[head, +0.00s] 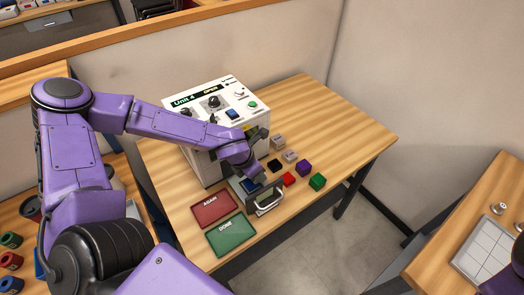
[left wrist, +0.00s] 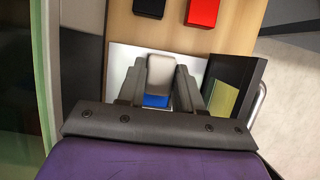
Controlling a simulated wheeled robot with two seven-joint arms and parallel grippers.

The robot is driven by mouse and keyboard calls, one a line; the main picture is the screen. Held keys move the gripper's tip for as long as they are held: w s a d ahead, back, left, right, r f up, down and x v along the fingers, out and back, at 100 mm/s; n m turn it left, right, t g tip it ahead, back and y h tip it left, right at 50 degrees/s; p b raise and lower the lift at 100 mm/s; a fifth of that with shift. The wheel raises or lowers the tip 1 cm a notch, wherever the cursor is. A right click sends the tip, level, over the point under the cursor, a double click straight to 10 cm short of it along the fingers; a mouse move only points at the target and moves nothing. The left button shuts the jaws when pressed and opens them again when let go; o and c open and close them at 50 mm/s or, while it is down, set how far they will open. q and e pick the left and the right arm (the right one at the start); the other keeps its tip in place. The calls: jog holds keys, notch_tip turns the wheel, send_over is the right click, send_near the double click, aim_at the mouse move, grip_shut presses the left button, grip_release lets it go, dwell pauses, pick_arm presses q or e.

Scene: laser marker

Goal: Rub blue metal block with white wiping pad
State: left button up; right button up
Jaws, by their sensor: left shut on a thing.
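My left gripper (head: 256,177) points down at the front of the Unit 4 machine. In the left wrist view, my left gripper (left wrist: 160,88) is shut on a white wiping pad (left wrist: 160,70). The blue metal block (left wrist: 156,101) shows between the fingers, right by the pad. I cannot tell whether pad and block touch. In the head view the blue block (head: 250,186) lies on a pale plate at the machine's front, partly covered by the gripper. The pad is not clear there. My right gripper is not in view.
The Unit 4 machine (head: 215,112) stands behind, its handled door (head: 268,201) lowered in front. Black (head: 274,165), red (head: 289,179), purple (head: 304,167), green (head: 317,181) and grey blocks lie right. Red (head: 214,208) and green (head: 230,234) trays lie left. The table's right side is clear.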

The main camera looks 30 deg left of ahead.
pick_arm(q)
jog(key=shift+w+r+p, duration=0.2)
jog(key=shift+r+p, duration=0.3)
jog(key=shift+r, duration=0.1)
jog(key=shift+w+r+p, duration=0.15)
jog(key=shift+r+p, duration=0.35)
jog(key=shift+r, duration=0.1)
jog(key=p+v, duration=0.2)
jog(key=shift+d+r, duration=0.2)
jog(key=shift+r, duration=0.2)
jog(key=shift+w+d+r+p, duration=0.1)
jog(key=shift+w+r+p, duration=0.15)
jog(key=shift+r+p, duration=0.85)
jog(key=shift+s+r+p, duration=0.15)
jog(key=shift+r+p, duration=0.25)
jog(key=shift+p, duration=0.05)
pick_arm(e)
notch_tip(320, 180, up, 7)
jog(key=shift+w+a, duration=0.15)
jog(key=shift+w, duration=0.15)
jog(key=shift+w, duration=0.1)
pick_arm(q)
jog(key=shift+s, duration=0.1)
